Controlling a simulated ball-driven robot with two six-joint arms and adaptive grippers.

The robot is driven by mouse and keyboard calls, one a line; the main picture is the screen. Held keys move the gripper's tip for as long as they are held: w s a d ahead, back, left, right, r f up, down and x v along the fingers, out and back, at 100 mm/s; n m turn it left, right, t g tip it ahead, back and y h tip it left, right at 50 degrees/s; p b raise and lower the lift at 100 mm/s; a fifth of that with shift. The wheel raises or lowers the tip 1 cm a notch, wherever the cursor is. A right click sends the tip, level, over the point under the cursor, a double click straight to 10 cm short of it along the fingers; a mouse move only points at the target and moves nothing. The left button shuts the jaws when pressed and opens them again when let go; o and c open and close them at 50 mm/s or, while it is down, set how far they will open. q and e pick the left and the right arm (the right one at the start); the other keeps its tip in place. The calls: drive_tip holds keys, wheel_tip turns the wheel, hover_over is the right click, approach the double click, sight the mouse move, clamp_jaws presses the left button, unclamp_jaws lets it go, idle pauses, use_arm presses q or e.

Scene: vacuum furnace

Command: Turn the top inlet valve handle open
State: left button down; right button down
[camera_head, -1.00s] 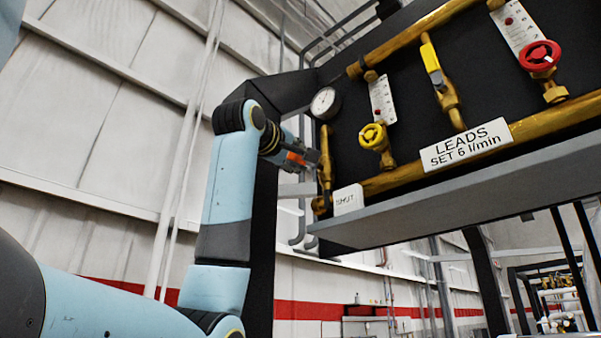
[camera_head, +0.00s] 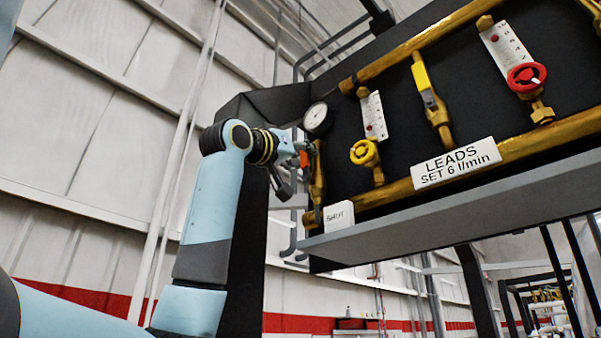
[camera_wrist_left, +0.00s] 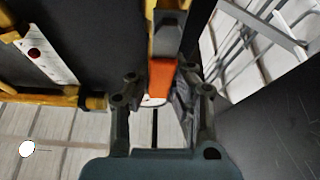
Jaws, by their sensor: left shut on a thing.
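The valve handle is an orange lever (camera_head: 305,160) on the leftmost vertical brass pipe of the panel, below the round gauge. My left gripper (camera_head: 302,156) is at this lever, its arm coming in from the left. In the left wrist view the orange handle (camera_wrist_left: 161,80) lies between the two dark fingers of my left gripper (camera_wrist_left: 163,92), which is shut on it. A grey and brass valve body (camera_wrist_left: 168,35) shows beyond the handle. The fingers partly hide the handle in the head view. My right gripper is not in view.
A round gauge (camera_head: 317,118) sits just above the gripper. A white SHUT block (camera_head: 339,215) stands on the grey ledge (camera_head: 440,205) below. A yellow handwheel (camera_head: 365,153), a yellow lever (camera_head: 421,78) and a red handwheel (camera_head: 526,78) are to the right.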

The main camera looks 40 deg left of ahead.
use_arm(q)
drive_tip(key=shift+d+m+h, duration=0.2)
drive_tip(key=shift+m+h, duration=0.2)
drive_tip(key=shift+m, duration=0.3)
drive_tip(key=shift+f, duration=0.1)
drive_tip(key=c, duration=1.2)
unclamp_jaws()
drive_tip(key=shift+o, duration=0.2)
drive_tip(key=v, duration=1.2)
